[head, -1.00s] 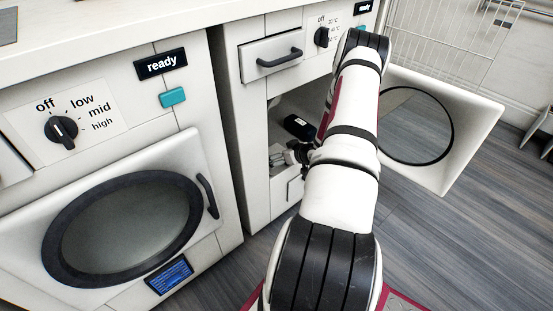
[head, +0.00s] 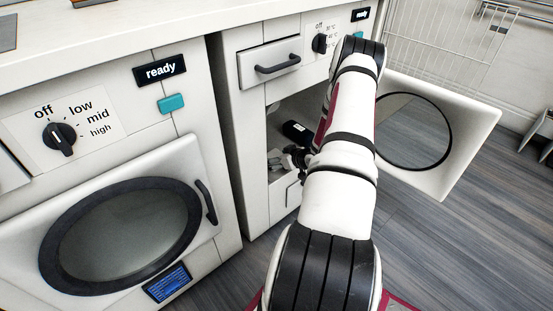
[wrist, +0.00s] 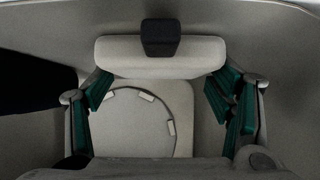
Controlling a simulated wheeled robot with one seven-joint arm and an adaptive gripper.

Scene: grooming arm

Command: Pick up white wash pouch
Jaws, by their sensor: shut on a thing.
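The white wash pouch (wrist: 160,58), a pale rounded block with a black cap-like piece (wrist: 160,37) at its top edge, lies between my fingers in the wrist view. In the head view, my gripper (head: 293,158) reaches into the open lower compartment of the right machine. My arm hides much of that compartment, and I cannot make out the pouch clearly there.
A dark bottle-like object (head: 297,132) lies in the compartment; a dark shape (wrist: 35,80) also fills the left of the wrist view. The compartment's round-windowed door (head: 455,150) stands open at right. A closed machine door (head: 120,235) is at left.

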